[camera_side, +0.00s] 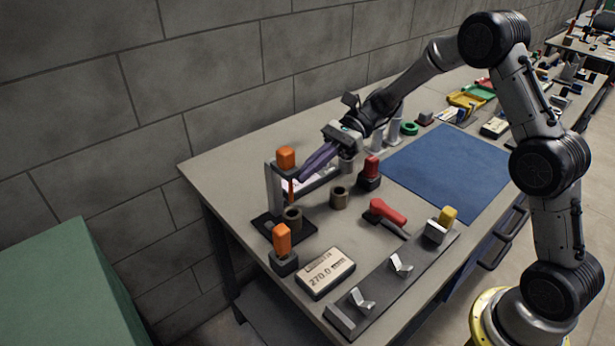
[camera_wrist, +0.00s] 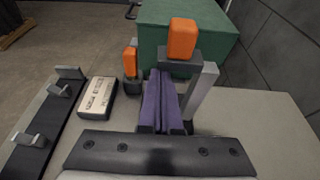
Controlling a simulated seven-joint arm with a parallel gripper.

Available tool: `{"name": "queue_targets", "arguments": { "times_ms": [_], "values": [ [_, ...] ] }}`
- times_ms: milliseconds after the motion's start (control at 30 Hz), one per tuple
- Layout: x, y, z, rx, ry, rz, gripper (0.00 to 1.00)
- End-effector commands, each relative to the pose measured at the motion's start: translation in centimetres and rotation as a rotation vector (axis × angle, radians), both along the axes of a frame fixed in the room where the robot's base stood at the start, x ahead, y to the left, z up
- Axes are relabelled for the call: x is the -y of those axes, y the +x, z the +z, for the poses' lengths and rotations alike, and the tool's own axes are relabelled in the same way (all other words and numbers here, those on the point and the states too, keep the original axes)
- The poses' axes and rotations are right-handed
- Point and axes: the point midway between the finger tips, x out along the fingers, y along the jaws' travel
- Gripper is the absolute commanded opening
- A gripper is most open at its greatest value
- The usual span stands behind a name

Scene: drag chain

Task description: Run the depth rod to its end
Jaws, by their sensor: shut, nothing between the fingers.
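The depth rod shows as a thin orange-red rod (camera_side: 291,190) under an orange knob (camera_side: 286,158), upright in the dark arm of a grey stand (camera_side: 273,189). In the wrist view the knob (camera_wrist: 183,38) sits on top of the dark arm (camera_wrist: 178,68), beside the grey post (camera_wrist: 199,95). A brown ring (camera_side: 293,219) stands on the black base (camera_side: 268,224) beneath the rod. My gripper (camera_side: 302,177) has long purple fingers, shut and empty. Its tips are close to the rod, below knob height; in the wrist view (camera_wrist: 160,73) they hide the rod. I cannot tell whether they touch.
An orange-handled block (camera_side: 282,249) and a label box reading 270.0 (camera_side: 325,272) stand in front of the stand. A second ring (camera_side: 339,197), a red-topped block (camera_side: 370,173) and a red-handled tool (camera_side: 386,214) lie to the right. The blue mat (camera_side: 448,170) is clear.

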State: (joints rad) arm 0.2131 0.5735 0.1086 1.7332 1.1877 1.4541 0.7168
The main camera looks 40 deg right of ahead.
Motion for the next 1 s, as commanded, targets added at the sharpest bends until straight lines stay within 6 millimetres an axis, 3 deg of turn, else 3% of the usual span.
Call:
{"name": "queue_targets", "arguments": {
  "times_ms": [367,733,1000],
  "values": [
    [0.8,0.2,0.9,0.012,0.008,-0.002,0.0],
    [7.0,0.1,2.6,0.007,0.002,-0.004,0.0],
    [9.3,0.0,3.3,0.001,0.001,-0.001,0.0]
  ]
}}
